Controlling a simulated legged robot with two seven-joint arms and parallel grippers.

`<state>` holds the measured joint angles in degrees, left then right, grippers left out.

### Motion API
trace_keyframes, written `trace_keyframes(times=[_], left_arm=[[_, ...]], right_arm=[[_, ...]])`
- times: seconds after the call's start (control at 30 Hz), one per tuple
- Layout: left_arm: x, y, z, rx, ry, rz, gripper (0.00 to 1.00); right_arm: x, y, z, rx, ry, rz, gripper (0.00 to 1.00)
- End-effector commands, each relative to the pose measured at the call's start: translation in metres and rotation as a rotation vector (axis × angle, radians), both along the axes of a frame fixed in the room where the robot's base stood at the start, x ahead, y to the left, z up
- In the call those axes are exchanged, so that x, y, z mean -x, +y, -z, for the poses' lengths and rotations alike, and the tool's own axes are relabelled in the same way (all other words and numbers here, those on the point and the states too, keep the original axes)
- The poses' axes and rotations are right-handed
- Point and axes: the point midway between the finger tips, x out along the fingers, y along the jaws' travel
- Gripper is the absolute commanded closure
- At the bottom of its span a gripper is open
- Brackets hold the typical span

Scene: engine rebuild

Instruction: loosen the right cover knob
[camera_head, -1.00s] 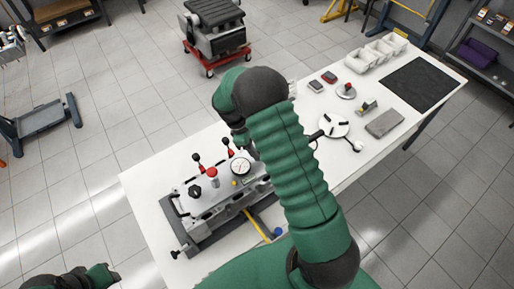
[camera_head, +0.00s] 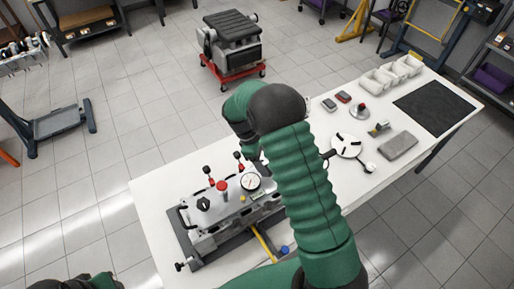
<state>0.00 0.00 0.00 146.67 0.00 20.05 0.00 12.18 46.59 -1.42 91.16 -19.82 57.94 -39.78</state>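The engine cover assembly (camera_head: 222,217) sits on a dark base on the white table. A black knob (camera_head: 204,204) is on the left part of its top. Beside it are a red knob (camera_head: 222,187), two red-handled levers (camera_head: 209,177) and a round dial gauge (camera_head: 250,182). The right end of the assembly, where a right cover knob could be, is hidden behind my green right arm (camera_head: 300,190). My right gripper is hidden beyond that arm. Only part of my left arm (camera_head: 75,284) shows at the bottom left edge; its gripper is not visible.
On the table's right half lie a white round fixture (camera_head: 346,146), a grey block (camera_head: 398,145), a black mat (camera_head: 434,107) and white bins (camera_head: 383,77). A yellow-handled tool (camera_head: 263,242) lies in front of the assembly. An engine on a red stand (camera_head: 233,65) stands on the floor behind.

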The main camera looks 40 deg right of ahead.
Motion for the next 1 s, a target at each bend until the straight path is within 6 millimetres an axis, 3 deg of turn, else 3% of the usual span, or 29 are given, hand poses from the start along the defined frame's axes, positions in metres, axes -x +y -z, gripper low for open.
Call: trace_keyframes(times=[0.3, 0.5, 0.7, 1.0], left_arm=[[0.0, 0.0, 0.023, 0.0, 0.0, 0.0, 0.64], [0.0, 0.0, 0.026, 0.0, 0.0, 0.0, 0.64], [0.0, 0.0, 0.027, 0.0, 0.0, 0.0, 0.64], [0.0, 0.0, 0.027, 0.0, 0.0, 0.0, 0.64]], right_arm=[[-0.03, 0.024, -0.082, -0.001, -0.007, -0.002, 0.39], [-0.043, 0.034, -0.122, -0.001, -0.002, -0.001, 0.39], [-0.045, 0.037, -0.134, -0.002, 0.002, -0.001, 0.39], [-0.045, 0.037, -0.133, -0.002, 0.001, 0.0, 0.39]])
